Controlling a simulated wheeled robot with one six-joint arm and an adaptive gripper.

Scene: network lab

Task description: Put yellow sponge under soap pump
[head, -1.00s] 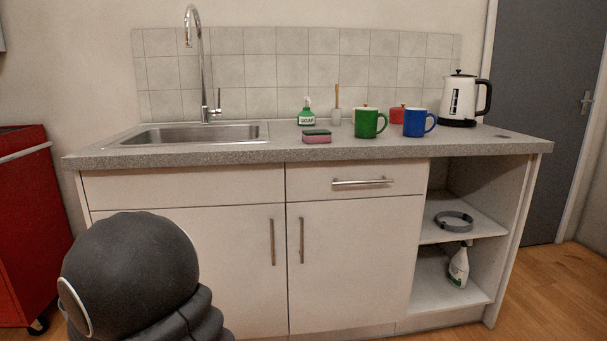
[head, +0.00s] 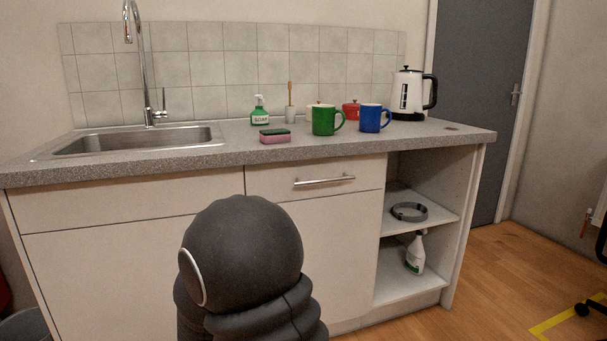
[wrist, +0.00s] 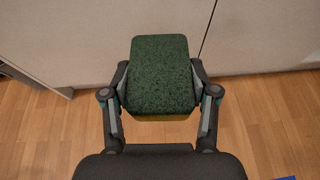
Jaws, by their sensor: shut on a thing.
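In the wrist view my gripper (wrist: 160,95) is shut on a sponge with a dark green scouring top. A thin yellow side of this yellow sponge (wrist: 165,117) shows below the green. It is held above the wooden floor, in front of the pale cabinet. In the head view my gripper is not visible; a dark rounded part of my arm fills the lower middle. The soap pump (head: 260,112), a green and white bottle, stands upright on the counter right of the sink. A pink sponge with a green top (head: 275,136) lies on the counter in front of it.
The grey counter (head: 190,160) also holds a green mug (head: 325,120), a blue mug (head: 372,118), a brush in a holder (head: 290,108), a red pot (head: 350,109) and a kettle (head: 408,95). The sink (head: 135,140) is at left. Open shelves hold a spray bottle (head: 415,252).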

